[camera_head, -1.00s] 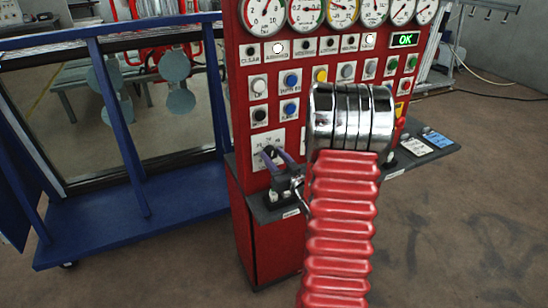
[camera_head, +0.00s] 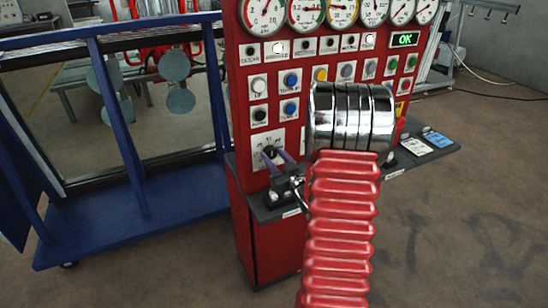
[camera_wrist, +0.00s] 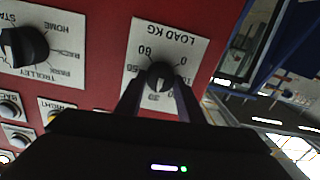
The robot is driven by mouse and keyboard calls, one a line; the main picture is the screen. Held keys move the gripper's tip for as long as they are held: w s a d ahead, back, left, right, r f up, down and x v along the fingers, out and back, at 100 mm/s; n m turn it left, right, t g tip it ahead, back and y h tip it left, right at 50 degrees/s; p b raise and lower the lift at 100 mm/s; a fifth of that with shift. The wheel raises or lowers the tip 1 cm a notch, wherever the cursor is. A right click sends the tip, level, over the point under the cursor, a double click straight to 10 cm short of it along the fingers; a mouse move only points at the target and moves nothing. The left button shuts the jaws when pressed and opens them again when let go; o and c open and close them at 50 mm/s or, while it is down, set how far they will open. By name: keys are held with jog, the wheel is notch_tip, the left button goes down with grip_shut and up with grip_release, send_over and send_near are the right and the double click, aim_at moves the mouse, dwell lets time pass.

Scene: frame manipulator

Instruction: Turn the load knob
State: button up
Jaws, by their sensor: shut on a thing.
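The load knob (camera_wrist: 160,74) is a black dial on a white plate (camera_wrist: 150,38) marked "LOAD KG", shown upside down in the wrist view. My gripper (camera_wrist: 158,90) is shut on the knob, with one dark finger on each side of it. In the head view my gripper (camera_head: 270,158) reaches the lower left of the red panel (camera_head: 255,225), its purple-grey fingers around the black knob (camera_head: 269,152). My red ribbed arm hides part of the panel's middle. The exact dial setting is too small to tell.
A second black knob (camera_wrist: 24,46) on a white plate is beside it. Push buttons (camera_head: 291,80) and gauges (camera_head: 343,12) fill the panel above. A grey shelf (camera_head: 425,155) juts out below. A blue-framed stand (camera_head: 145,212) is close on the left.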

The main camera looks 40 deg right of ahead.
jog(key=o, duration=1.1)
jog(key=shift+c, duration=0.2)
jog(key=v, duration=1.3)
jog(key=shift+s, duration=0.4)
jog(key=shift+a+f, duration=0.1)
